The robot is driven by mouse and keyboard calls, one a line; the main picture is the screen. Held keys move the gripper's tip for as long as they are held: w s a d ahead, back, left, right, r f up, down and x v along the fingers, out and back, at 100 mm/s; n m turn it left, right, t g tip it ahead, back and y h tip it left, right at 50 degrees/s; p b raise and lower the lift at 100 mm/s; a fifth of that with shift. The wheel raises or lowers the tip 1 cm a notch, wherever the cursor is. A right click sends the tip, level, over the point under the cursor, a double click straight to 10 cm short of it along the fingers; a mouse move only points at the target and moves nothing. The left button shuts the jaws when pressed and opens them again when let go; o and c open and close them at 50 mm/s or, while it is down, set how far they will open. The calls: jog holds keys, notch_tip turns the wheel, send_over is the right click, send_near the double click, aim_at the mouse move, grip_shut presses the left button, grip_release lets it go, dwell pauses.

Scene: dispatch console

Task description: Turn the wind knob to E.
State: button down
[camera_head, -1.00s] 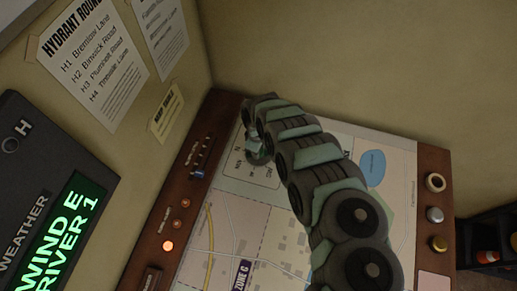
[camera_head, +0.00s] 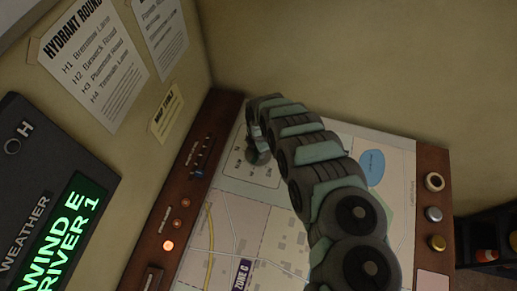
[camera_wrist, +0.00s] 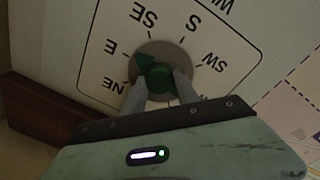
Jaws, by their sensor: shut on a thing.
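The wind knob (camera_wrist: 158,77) is green and sits on a round grey disc on a white compass dial (camera_wrist: 225,85). In the wrist view its pointed green part faces the upper left, roughly toward the letter E. My gripper (camera_wrist: 160,84) has one finger on each side of the knob and is shut on it. In the head view my gripper (camera_head: 258,150) is over the dial at the map's far left corner, largely hiding the knob. The weather screen (camera_head: 60,235) shows "WIND E" and "RIVER 1" in green; its left edge is cut off.
The map board (camera_head: 225,225) has a brown wooden frame with small switches and lit buttons (camera_head: 168,245) on the left. Round buttons (camera_head: 434,214) line the right side. Walls stand behind and left; a dark shelf (camera_head: 490,240) is at right.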

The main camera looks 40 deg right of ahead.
jog(key=shift+n, duration=1.1)
jog(key=c, duration=0.9)
grip_release()
jog(key=shift+r, duration=0.15)
jog(key=r, duration=1)
jog(key=shift+s+r+p, duration=0.25)
jog(key=shift+p, duration=0.1)
